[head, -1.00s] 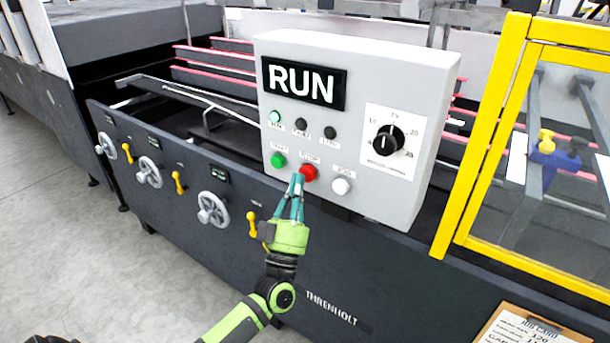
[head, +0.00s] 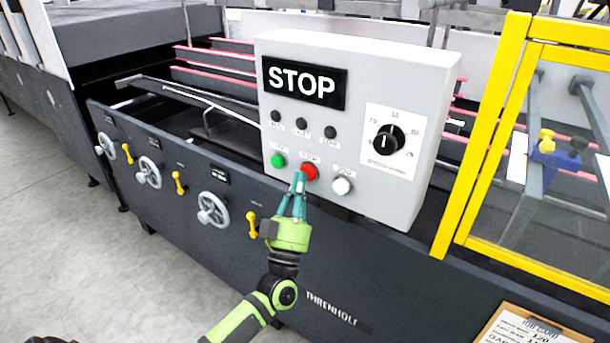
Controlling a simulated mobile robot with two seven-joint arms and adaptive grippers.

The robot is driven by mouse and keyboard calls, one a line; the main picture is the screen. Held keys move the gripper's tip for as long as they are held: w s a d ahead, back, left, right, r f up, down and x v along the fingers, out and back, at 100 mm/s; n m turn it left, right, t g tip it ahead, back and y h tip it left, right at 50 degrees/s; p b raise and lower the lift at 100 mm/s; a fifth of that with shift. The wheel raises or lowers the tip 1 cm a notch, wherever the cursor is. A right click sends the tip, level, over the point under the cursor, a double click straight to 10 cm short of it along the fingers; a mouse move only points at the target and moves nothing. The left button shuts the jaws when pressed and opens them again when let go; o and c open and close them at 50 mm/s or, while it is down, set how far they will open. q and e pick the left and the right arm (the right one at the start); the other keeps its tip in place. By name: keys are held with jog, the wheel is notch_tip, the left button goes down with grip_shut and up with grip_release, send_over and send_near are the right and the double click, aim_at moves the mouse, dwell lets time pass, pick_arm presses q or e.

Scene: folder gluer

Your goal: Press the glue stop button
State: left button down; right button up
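A grey control panel (head: 350,62) has a display (head: 303,83) reading STOP. Below it sit a green button (head: 278,160), a red button (head: 309,172) and a white button (head: 342,186), each under a small label. The label over the red one appears to read STOP. My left gripper (head: 300,177) has its teal fingers together and empty, with the tips at the left edge of the red button. They overlap it slightly in the picture; I cannot tell whether they touch it. My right gripper is not in view.
Three dark indicator lamps (head: 301,124) and a black dial (head: 389,141) are on the panel. A yellow guard frame (head: 476,140) stands to the right. Handwheels (head: 213,209) and yellow levers (head: 179,183) line the machine's front. A clipboard (head: 520,328) is at lower right.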

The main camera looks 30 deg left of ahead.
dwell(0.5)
pick_arm(q)
jog(key=shift+s+p, duration=0.5)
jog(key=shift+s, duration=0.35)
jog(key=s, duration=0.1)
jog(key=s+p, duration=0.1)
jog(key=s, duration=0.1)
jog(key=s+p, duration=0.1)
jog(key=s, duration=0.1)
jog(key=shift+a, duration=0.25)
dwell(0.5)
